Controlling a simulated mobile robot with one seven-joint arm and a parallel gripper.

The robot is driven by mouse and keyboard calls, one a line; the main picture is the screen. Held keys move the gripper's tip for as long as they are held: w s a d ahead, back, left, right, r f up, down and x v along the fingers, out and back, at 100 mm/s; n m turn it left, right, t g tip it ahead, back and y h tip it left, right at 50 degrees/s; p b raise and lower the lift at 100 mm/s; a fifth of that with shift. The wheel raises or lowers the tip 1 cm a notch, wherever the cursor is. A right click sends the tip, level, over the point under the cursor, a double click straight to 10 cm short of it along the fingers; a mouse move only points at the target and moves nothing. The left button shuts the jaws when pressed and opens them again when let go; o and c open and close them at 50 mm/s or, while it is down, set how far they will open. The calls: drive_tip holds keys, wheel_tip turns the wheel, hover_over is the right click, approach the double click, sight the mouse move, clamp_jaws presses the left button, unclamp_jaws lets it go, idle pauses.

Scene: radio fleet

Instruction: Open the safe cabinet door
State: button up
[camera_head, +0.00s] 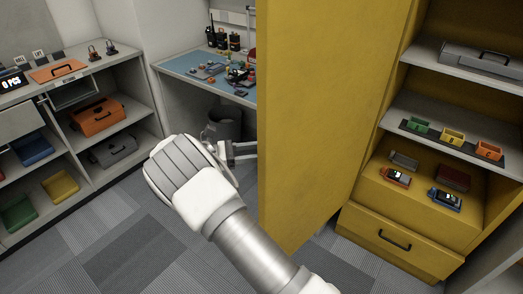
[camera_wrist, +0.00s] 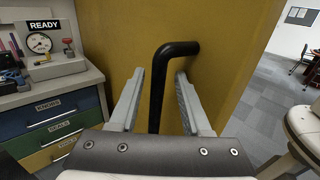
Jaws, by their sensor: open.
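The safe cabinet is yellow, and its door (camera_head: 318,110) stands swung outward in the middle of the head view, with the shelves inside exposed to its right. The door's yellow face (camera_wrist: 225,50) fills the middle of the wrist view. A black bar handle (camera_wrist: 157,90) is fixed to it. My gripper (camera_wrist: 160,95) is open, with one grey finger on each side of the handle and visible gaps between. In the head view my gripper (camera_head: 240,152) is at the left of the door edge, and the handle is hidden there.
A workbench (camera_head: 185,68) with tools stands behind, with a dark bin (camera_head: 224,124) under it. A shelf unit (camera_head: 60,90) with boxes is at the left. A drawer unit (camera_wrist: 92,75) stands left of the door in the wrist view. Carpeted floor (camera_head: 100,225) is clear at lower left.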

drive_tip(key=s+a+b, duration=0.1)
drive_tip(key=s+a, duration=0.1)
drive_tip(key=a, duration=1)
drive_tip(key=shift+s+d, duration=0.1)
